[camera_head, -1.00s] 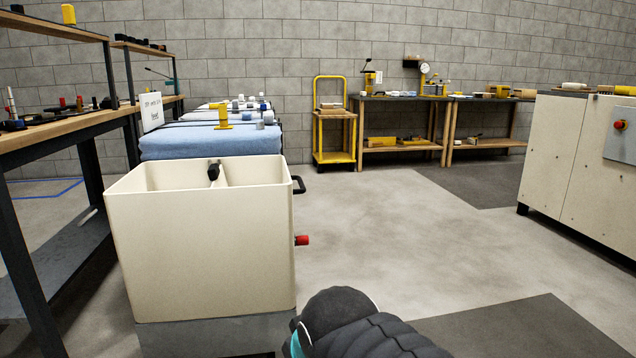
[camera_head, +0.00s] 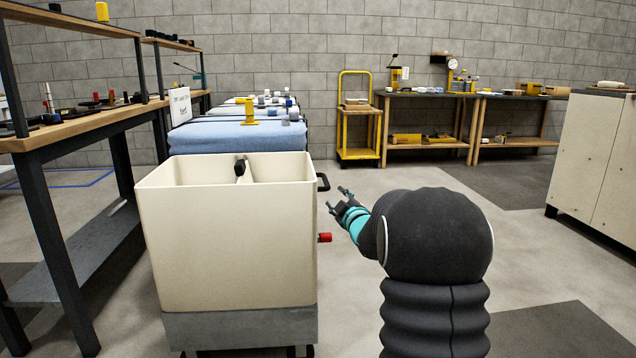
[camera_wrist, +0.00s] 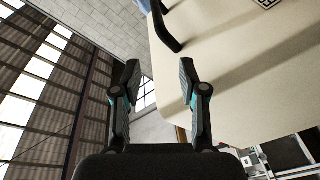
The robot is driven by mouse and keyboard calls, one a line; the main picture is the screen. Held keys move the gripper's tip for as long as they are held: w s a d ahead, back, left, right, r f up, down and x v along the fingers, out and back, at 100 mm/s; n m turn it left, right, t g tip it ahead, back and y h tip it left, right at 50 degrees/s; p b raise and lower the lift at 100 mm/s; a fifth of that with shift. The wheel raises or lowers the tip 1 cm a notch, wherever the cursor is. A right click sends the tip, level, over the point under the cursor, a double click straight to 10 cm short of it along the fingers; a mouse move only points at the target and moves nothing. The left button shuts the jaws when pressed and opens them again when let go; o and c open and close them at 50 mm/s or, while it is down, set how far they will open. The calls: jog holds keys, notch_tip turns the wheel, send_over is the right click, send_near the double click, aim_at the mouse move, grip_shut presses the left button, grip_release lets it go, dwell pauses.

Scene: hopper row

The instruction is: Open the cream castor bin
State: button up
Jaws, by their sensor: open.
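The cream castor bin (camera_head: 230,240) stands upright left of centre in the head view, on a grey base. Its top shows a hollow interior with a divider and a small black part (camera_head: 240,168) on it. A black handle (camera_head: 323,182) sticks out from its right side near the rim, with a red knob (camera_head: 325,237) lower down. My gripper (camera_head: 338,199) is open and empty, right of the bin near the handle. In the wrist view my gripper (camera_wrist: 160,75) is apart from a black handle (camera_wrist: 165,30) on a cream wall (camera_wrist: 235,75).
A wooden-topped workbench (camera_head: 80,127) stands close on the bin's left. Blue-covered carts (camera_head: 240,138) stand behind it. A yellow trolley (camera_head: 358,152) and benches (camera_head: 430,95) line the wall. A cream cabinet (camera_head: 600,155) is at far right.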

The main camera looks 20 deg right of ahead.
aim_at(326, 179)
jog(key=w+d+f+n+t+y, duration=0.2)
jog(key=w+d+f+n, duration=0.1)
jog(key=d, duration=0.1)
jog(key=p+x, duration=0.1)
jog(key=x, duration=1.2)
jog(key=shift+w+a, duration=0.2)
grip_shut()
